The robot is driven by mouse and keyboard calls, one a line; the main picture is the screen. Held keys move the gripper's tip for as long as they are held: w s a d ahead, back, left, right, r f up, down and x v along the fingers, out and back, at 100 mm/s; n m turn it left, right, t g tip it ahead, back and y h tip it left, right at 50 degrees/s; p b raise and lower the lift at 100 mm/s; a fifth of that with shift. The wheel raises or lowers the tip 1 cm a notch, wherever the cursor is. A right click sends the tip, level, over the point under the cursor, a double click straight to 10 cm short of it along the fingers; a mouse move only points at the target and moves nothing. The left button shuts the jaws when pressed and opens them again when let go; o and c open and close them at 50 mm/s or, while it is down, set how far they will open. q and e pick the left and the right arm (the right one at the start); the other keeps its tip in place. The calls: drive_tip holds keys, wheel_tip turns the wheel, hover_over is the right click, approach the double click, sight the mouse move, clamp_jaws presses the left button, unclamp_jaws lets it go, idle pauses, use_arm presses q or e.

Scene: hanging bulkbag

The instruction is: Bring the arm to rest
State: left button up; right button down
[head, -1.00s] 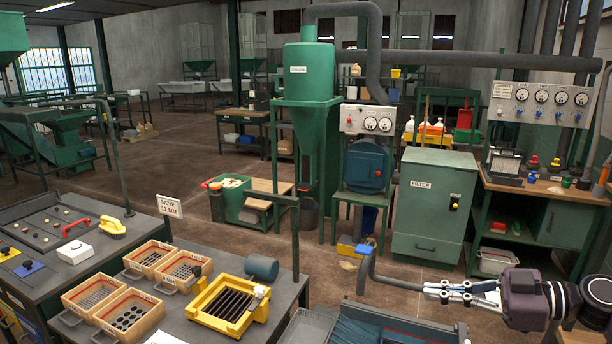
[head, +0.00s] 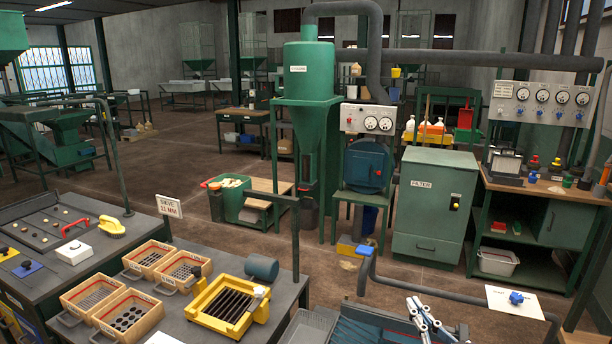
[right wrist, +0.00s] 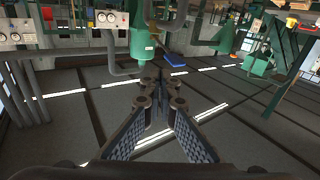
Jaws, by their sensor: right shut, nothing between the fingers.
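My right gripper (head: 416,304) shows at the bottom edge of the head view, right of centre. Its silvery linkage fingers point up in the picture, and the rest of it is cut off by the frame. In the right wrist view its two dark fingers (right wrist: 160,78) meet at the tips, shut with nothing between them. They point out over open dark floor (right wrist: 240,135) with white lines. My left gripper is in neither view.
Close by are a blue slatted tray (head: 370,330), a grey pipe rail (head: 450,295) and a white plate with a blue knob (head: 516,298). A yellow sieve frame (head: 205,318) sits on the left bench. The green filter cabinet (head: 432,210) stands further back.

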drive_tip(key=s+d+f+m+g+h, duration=0.25)
drive_tip(key=s+f+g+h, duration=0.35)
drive_tip(key=s+f, duration=0.9)
drive_tip(key=s+a+f+n+g+y, duration=0.1)
drive_tip(key=s+a+f+g, duration=0.25)
drive_tip(key=s, duration=0.55)
drive_tip(key=s+a+f+g+y, duration=0.1)
drive_tip(key=s+a+f+g, duration=0.1)
drive_tip(key=s+f+g, duration=0.5)
drive_tip(key=s+f+b, duration=0.1)
drive_tip(key=s+f, duration=0.1)
drive_tip(key=f, duration=1.1)
drive_tip(key=s+f+b, duration=0.1)
drive_tip(key=s+f, duration=0.1)
drive_tip(key=f, duration=1.1)
drive_tip(key=s+d+f+b, duration=0.1)
drive_tip(key=s+d+f, duration=0.1)
drive_tip(key=s+f, duration=0.6)
drive_tip(key=s+d+f+b, duration=0.1)
drive_tip(key=s+f, duration=0.7)
drive_tip(key=f, duration=0.2)
drive_tip(key=shift+s+d+f+n, duration=0.2)
drive_tip(key=shift+s+d+n, duration=0.15)
drive_tip(key=shift+s, duration=0.05)
